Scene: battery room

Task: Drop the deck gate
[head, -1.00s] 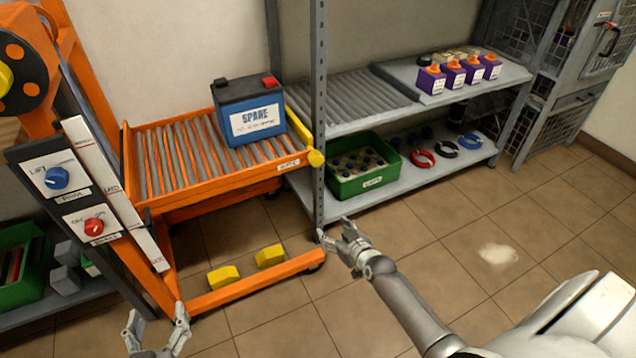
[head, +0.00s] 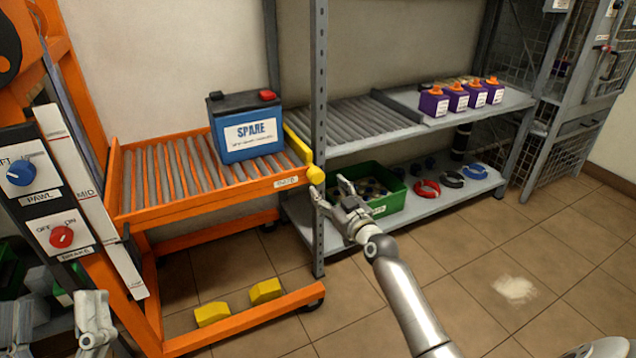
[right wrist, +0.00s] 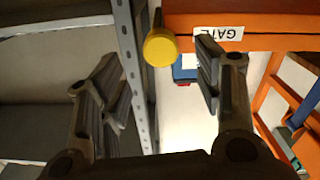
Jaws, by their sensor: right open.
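The deck gate is a yellow bar (head: 298,145) along the right end of the orange roller deck (head: 150,213), with a round yellow knob (head: 316,174) at its near end. A GATE label (head: 286,182) sits beside the knob. In the right wrist view the knob (right wrist: 160,47) shows between the fingertips, farther off, and the label (right wrist: 218,33) is upside down. My right gripper (head: 329,186) is open and empty, just below and right of the knob. My left gripper (head: 57,318) is open at the lower left, partly cut off.
A blue SPARE battery (head: 246,130) stands on the deck's rollers by the gate. A grey shelf post (head: 319,90) rises close beside the knob. The grey rack's roller shelf (head: 365,122) lies beyond, with a green bin (head: 395,200) below. Lift and brake knobs are at left.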

